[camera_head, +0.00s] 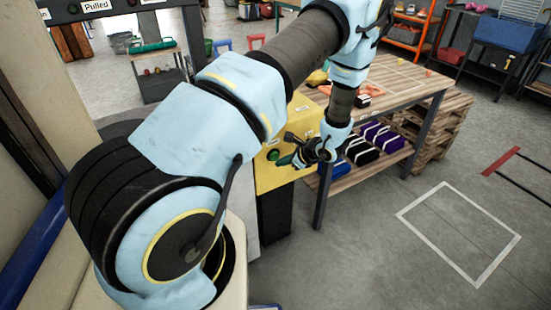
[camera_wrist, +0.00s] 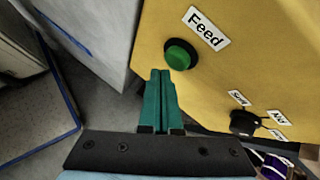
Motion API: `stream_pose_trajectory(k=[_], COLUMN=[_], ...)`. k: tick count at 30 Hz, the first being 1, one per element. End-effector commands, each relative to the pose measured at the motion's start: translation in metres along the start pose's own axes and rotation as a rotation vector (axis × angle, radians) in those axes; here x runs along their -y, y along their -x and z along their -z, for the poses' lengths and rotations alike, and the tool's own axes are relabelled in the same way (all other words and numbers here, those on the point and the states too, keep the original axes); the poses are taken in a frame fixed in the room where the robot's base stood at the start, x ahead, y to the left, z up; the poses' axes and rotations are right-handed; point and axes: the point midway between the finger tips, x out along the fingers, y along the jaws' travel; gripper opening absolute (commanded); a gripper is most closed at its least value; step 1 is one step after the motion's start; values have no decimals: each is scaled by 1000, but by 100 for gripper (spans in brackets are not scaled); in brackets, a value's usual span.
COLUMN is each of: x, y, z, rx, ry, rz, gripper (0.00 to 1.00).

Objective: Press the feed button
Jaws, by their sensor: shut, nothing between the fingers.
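The feed button is a round green button (camera_wrist: 180,55) in a dark ring on a yellow panel (camera_wrist: 235,75), with a white "Feed" label (camera_wrist: 208,29) beside it in the wrist view. In the head view the green button (camera_head: 273,155) shows on the yellow box, left of my gripper. My gripper (camera_wrist: 160,74) is shut and empty, its two green fingers side by side. In the wrist view the fingertips lie just below and left of the button. Whether they touch the panel I cannot tell. In the head view the dark gripper (camera_head: 291,160) is close in front of the yellow box.
A black knob (camera_wrist: 243,123) with small white labels sits lower right on the panel. A wooden workbench (camera_head: 412,84) stands right of the box, with dark and purple packs (camera_head: 378,137) on its shelf. The floor (camera_head: 370,260) in front is clear.

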Motion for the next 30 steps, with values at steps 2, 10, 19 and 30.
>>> stream_pose_trajectory(k=[2,10,19,30], x=[0,-5,-20,-25], y=[0,8,28,35], z=[0,7,21,25], rx=[0,-1,-2,-1], ry=[0,-1,0,0], rz=[0,1,1,0], gripper=[0,0,0,0])
